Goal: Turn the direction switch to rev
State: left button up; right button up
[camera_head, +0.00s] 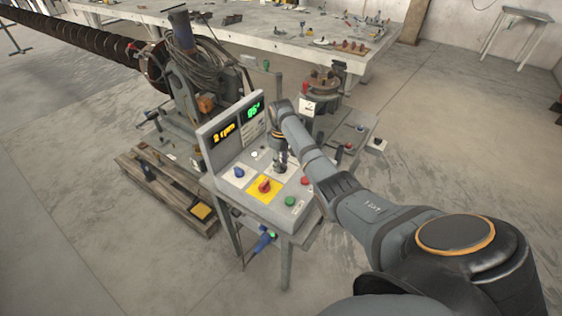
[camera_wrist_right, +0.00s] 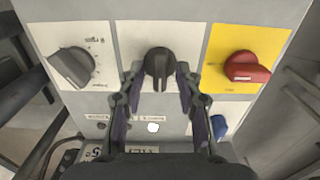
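The direction switch looks to be the black knob (camera_wrist_right: 158,64) on a white plate in the middle of the panel in the right wrist view; its label cannot be read. My right gripper (camera_wrist_right: 158,82) has its two fingers spread on either side of this knob, with small gaps showing. In the head view my right gripper (camera_head: 281,160) reaches down over the console (camera_head: 253,203) and hides part of its face. The knob's handle points roughly toward the gripper. My left gripper is not in view.
A red knob on a yellow plate (camera_wrist_right: 247,68) and a grey dial (camera_wrist_right: 72,66) flank the black knob. A green button (camera_head: 290,201) and a red button (camera_head: 305,181) sit near the console's front edge. Displays (camera_head: 237,125) stand behind. A wooden pallet (camera_head: 165,190) lies left.

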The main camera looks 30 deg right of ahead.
grip_shut()
jog(key=shift+r, duration=0.1)
jog(key=shift+r+n+p, duration=0.1)
jog(key=shift+n+p, duration=0.7)
jog(key=shift+n, duration=0.1)
jog(key=shift+n+p, duration=0.7)
jog(key=shift+n, duration=0.5)
jog(key=shift+n+p, duration=0.7)
jog(key=shift+n, duration=1.6)
jog(key=shift+o, duration=1)
grip_release()
